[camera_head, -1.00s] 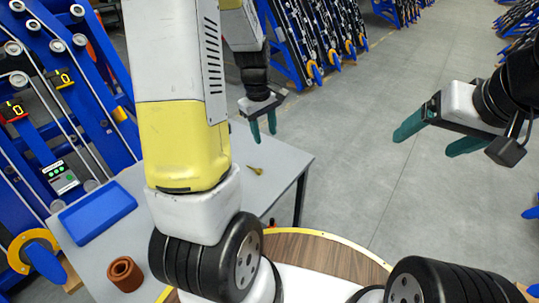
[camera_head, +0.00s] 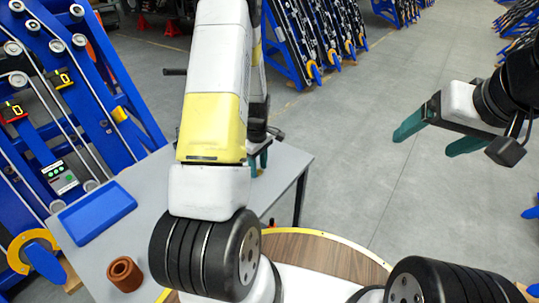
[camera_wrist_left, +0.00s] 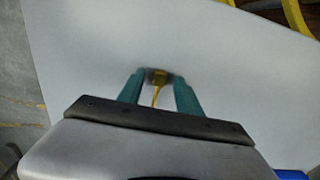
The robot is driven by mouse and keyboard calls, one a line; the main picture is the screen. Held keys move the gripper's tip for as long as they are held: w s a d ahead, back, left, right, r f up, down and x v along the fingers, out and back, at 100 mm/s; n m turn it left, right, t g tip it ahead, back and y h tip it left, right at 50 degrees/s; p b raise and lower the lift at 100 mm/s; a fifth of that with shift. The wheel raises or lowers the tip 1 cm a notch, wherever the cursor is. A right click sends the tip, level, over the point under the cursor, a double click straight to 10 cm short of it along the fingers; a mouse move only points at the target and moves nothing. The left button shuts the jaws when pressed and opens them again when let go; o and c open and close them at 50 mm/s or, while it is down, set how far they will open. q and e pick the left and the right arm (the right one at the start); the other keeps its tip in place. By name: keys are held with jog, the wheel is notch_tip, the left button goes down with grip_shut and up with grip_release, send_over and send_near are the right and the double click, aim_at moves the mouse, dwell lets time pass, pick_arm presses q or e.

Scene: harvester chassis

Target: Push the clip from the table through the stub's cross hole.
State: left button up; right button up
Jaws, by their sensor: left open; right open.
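My right gripper (camera_head: 424,145) is open and empty in the air over the floor at right. I cannot make out the stub or its cross hole.
A blue tray (camera_head: 97,212) and a brown ring-shaped cup (camera_head: 125,273) are on the table. The blue chassis frame (camera_head: 75,90) stands at the left behind the table. A round wooden top (camera_head: 325,255) is at the front. Open floor lies to the right.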

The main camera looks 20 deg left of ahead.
pick_arm(q)
jog(key=shift+f, duration=0.2)
grip_shut()
jog(key=shift+r, duration=0.15)
